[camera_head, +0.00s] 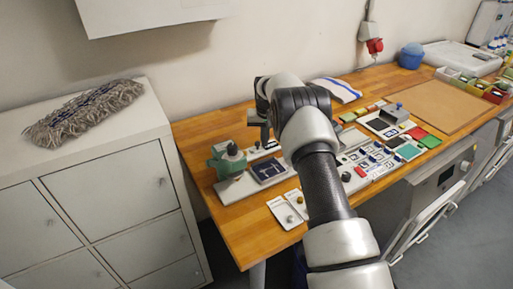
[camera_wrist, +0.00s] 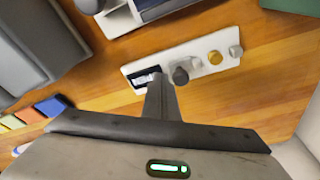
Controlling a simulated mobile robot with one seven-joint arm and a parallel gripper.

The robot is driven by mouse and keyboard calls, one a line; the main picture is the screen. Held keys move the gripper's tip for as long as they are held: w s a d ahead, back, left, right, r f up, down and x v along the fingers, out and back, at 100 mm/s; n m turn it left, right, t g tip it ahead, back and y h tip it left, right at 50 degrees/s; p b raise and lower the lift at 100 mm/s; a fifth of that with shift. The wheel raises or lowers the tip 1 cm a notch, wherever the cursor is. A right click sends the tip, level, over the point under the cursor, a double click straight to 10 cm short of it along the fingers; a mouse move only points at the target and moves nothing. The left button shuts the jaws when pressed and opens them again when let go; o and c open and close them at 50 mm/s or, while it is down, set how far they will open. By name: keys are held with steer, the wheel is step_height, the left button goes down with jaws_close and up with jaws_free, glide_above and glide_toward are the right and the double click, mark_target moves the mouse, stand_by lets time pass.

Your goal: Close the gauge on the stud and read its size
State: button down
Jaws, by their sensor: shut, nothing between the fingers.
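My gripper (camera_wrist: 162,85) is shut and empty in the wrist view. Its closed fingers end at the edge of a narrow white plate (camera_wrist: 195,77), over or just beside a small dark display (camera_wrist: 146,79). Along the plate stand a dark grey rounded knob or stud (camera_wrist: 181,75), a brass-coloured round piece (camera_wrist: 215,57) and a light grey block (camera_wrist: 236,51). I cannot tell which of these belong to the gauge, or whether my fingers touch any. In the head view my gripper (camera_head: 264,132) is near the back of the wooden bench, partly hidden by my arm.
A green press-like device (camera_head: 228,160) stands at the bench's left end. White cards with small metal pieces (camera_head: 283,211) lie at the front edge. A brown board (camera_head: 437,106) lies to the right. A white cabinet (camera_head: 95,180) with a mop head (camera_head: 84,113) stands left.

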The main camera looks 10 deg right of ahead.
mark_target(258, 142)
steer(key=shift+s+a, duration=0.35)
steer(key=shift+a, duration=0.45)
steer(key=shift+s+a, duration=0.3)
steer(key=shift+a, duration=0.5)
stand_by(1.1)
steer(key=shift+d+b, duration=0.2)
steer(key=shift+b, duration=0.1)
steer(key=shift+w+d, duration=0.25)
steer(key=shift+d, duration=0.15)
steer(key=shift+r, duration=0.1)
steer(key=shift+r+p, duration=1.8)
steer(key=shift+r, duration=2.1)
